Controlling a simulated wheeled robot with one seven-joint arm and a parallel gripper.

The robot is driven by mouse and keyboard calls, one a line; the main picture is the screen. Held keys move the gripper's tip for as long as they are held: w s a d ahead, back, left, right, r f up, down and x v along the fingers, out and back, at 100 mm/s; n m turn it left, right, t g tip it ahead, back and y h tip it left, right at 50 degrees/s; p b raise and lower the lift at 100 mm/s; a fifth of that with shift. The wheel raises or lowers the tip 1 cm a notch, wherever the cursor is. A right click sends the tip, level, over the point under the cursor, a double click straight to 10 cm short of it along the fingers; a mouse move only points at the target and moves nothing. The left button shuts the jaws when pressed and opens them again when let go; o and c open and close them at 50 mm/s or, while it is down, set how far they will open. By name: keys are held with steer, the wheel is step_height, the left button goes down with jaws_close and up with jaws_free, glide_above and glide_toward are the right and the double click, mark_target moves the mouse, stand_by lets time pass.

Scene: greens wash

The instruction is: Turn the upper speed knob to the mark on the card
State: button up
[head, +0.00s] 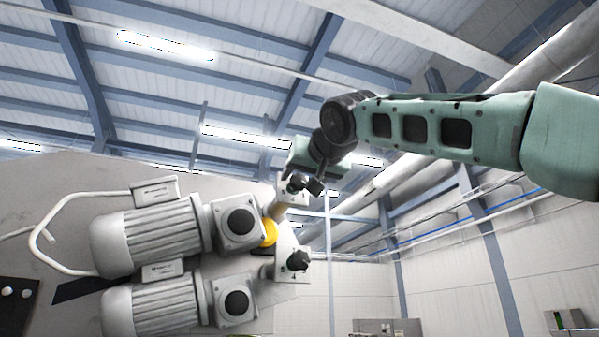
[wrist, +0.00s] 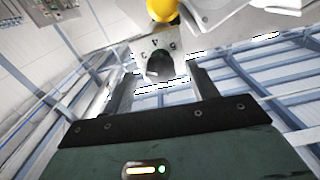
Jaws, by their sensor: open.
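The upper speed knob (head: 296,183) is dark and sits on a small pale plate on the upper motor unit. In the wrist view the knob (wrist: 159,65) shows on its numbered white plate (wrist: 141,48), with digits such as 3, 4 and 5. My gripper (head: 317,187) is close to the upper knob. In the wrist view its two fingers (wrist: 163,78) are apart, with the knob between their tips in the picture; contact cannot be told. The lower knob (head: 298,261) is on a similar plate below. I cannot make out the card.
Two grey finned motors, upper (head: 160,238) and lower (head: 155,307), stand left of the knobs. A yellow round part (head: 268,232) sits between the knobs, and in the wrist view (wrist: 162,9) just past the plate. Right of the lower knob is open space.

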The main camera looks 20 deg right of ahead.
steer(key=shift+w+p, duration=0.5)
steer(key=shift+w, duration=0.95)
steer(key=shift+c, duration=0.4)
steer(key=c, duration=0.9)
steer(key=shift+n, duration=0.3)
steer(key=n, duration=0.5)
steer(key=shift+d+n, duration=0.15)
steer(key=shift+n, duration=0.25)
steer(key=n+p, duration=0.1)
steer(key=n, duration=0.4)
steer(key=shift+r, duration=0.1)
steer(key=shift+n, duration=0.3)
